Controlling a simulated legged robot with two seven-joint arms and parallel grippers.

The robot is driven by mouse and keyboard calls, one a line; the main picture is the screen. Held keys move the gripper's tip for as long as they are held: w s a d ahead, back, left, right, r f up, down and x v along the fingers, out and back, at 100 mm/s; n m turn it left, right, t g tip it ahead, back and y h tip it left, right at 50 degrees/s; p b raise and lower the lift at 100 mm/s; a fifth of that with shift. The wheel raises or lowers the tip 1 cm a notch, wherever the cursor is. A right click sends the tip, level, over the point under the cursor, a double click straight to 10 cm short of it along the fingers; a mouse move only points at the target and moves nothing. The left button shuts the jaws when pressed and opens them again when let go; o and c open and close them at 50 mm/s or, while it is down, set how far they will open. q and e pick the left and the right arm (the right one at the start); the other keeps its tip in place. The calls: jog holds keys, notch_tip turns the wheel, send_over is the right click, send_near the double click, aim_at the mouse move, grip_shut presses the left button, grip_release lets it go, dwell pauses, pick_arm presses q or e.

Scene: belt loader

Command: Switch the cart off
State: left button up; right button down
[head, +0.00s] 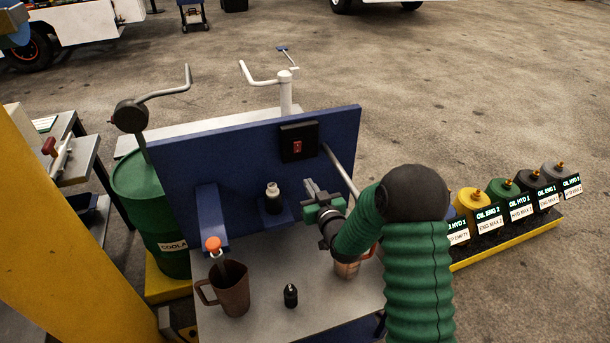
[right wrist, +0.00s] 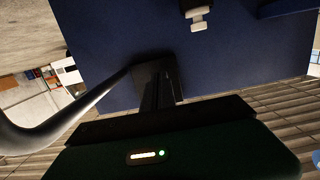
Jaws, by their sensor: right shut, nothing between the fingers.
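The cart has an upright blue panel (head: 230,150) above a grey top (head: 255,305). A black switch box (head: 287,131) with a small red switch (head: 298,147) is on the upper right of the panel. My right gripper (head: 309,184) is shut and empty, just below the switch box in the picture. Its fingers point toward the panel. In the right wrist view the shut fingers (right wrist: 158,88) line up with the dark switch box (right wrist: 153,68) and hide the red switch. I cannot tell whether they touch it. My left gripper is not in view.
A brown jug (head: 233,290) and a small black bottle (head: 290,295) stand on the cart top. Another jug (head: 346,270) is partly behind my right arm. A grey bent bar (right wrist: 40,140) passes beside the right gripper. Oil containers (head: 473,210) stand at right.

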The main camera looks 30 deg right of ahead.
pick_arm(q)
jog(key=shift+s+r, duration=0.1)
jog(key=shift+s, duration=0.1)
pick_arm(e)
jog(key=v, duration=0.3)
jog(key=shift+s+f, duration=0.15)
jog(key=shift+s, duration=0.2)
jog(key=shift+a, duration=0.1)
